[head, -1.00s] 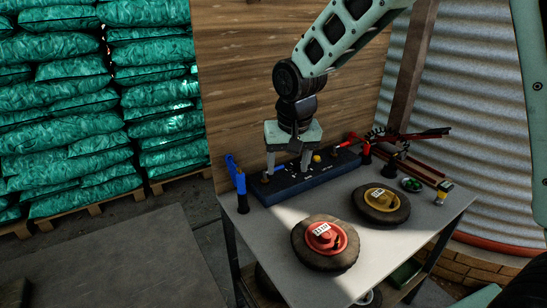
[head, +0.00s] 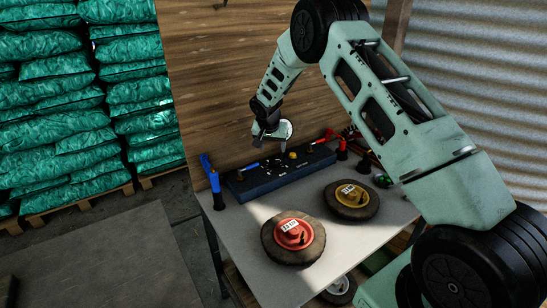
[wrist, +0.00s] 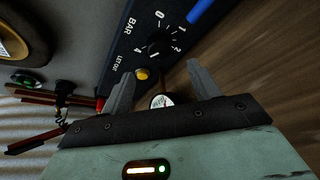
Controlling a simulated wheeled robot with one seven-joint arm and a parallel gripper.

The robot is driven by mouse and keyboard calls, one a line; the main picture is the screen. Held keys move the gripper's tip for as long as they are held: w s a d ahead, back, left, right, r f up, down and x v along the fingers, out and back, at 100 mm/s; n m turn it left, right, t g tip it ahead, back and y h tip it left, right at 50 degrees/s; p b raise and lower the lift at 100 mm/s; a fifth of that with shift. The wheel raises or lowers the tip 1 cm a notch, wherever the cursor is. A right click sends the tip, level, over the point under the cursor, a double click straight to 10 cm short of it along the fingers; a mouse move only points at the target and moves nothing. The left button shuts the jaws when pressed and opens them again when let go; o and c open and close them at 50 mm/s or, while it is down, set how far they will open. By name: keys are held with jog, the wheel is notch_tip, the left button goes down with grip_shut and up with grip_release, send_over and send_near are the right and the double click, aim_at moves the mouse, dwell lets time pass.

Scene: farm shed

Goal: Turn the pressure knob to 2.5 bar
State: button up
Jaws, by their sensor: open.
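A dark blue control box (head: 245,187) lies on the table against the wooden wall. In the wrist view its face (wrist: 118,50) shows BAR, LET OUT and a scale with 0, 1, 2 and 4. The black pressure knob (wrist: 157,47) sits inside that scale; I cannot tell where it points. A yellow button (wrist: 142,74) is beside LET OUT; it also shows in the head view (head: 292,155). A round white gauge (head: 287,130) is partly hidden by my gripper. My gripper (head: 270,138) is open and empty above the box, its fingers (wrist: 160,70) apart and clear of the knob.
Two wheels, with a red hub (head: 293,233) and a yellow hub (head: 352,194), lie on the table (head: 240,237). A blue-handled tool (head: 213,184) stands at the box's left end, a red one (head: 342,149) at its right. Stacked green sacks (head: 45,100) are at left.

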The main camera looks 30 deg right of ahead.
aim_at(274, 160)
jog(key=p+x, duration=0.1)
jog(key=x, duration=0.8)
jog(key=shift+p, duration=0.4)
jog(key=shift+s, duration=0.1)
jog(key=c, duration=1)
